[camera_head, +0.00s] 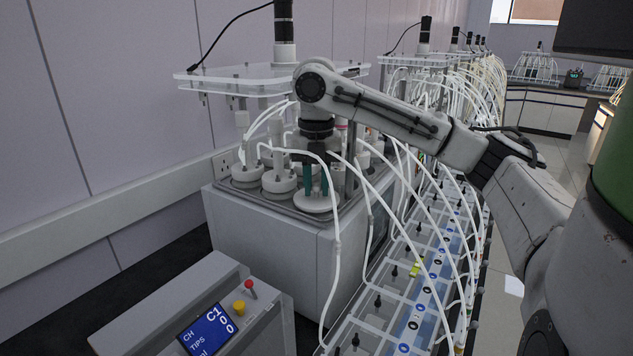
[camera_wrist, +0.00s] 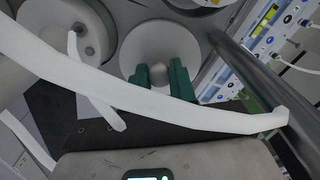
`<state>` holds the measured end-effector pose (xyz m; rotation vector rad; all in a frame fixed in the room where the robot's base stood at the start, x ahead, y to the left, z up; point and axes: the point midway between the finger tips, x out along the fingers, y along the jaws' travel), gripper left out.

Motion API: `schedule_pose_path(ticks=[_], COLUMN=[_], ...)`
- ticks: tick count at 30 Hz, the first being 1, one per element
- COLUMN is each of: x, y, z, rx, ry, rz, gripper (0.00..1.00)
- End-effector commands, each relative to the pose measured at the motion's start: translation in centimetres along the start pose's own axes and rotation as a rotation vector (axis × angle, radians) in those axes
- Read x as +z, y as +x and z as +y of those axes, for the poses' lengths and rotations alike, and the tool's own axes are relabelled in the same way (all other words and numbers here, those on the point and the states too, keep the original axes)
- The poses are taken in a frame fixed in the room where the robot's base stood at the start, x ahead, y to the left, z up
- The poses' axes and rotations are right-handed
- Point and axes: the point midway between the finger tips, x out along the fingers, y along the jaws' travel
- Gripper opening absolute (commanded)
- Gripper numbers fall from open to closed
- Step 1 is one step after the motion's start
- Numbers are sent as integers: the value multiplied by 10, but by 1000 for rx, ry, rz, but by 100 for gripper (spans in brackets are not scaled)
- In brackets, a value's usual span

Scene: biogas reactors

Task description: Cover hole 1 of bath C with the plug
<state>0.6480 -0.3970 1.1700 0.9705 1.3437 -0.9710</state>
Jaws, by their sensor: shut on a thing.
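The plug (camera_head: 318,204) is a round white disc with a small knob. It is at the front right corner of the top of the grey bath (camera_head: 265,245), level or nearly so. I cannot tell whether it rests on the top or hovers just above it. My gripper (camera_head: 317,182) points down with teal fingers on either side of the knob. In the wrist view the plug (camera_wrist: 160,42) shows its knob between the fingertips of my gripper (camera_wrist: 159,78). Any hole under the plug is hidden.
White-capped vessels (camera_head: 279,182) stand in the bath beside the plug. A clear plate (camera_head: 262,76) with a motor (camera_head: 284,35) is above them. White tubes (camera_head: 335,250) hang around my gripper, and one crosses the wrist view.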

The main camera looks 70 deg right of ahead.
Motion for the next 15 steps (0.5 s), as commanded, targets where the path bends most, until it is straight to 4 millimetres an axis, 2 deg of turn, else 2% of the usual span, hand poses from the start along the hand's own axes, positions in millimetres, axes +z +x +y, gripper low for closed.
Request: schedule_pose_path(ticks=[1, 10, 15], x=[0, 0, 0], y=[0, 0, 0], z=[0, 0, 0], rx=[0, 0, 0], ry=[0, 0, 0], rz=[0, 0, 0], gripper=[27, 56, 56])
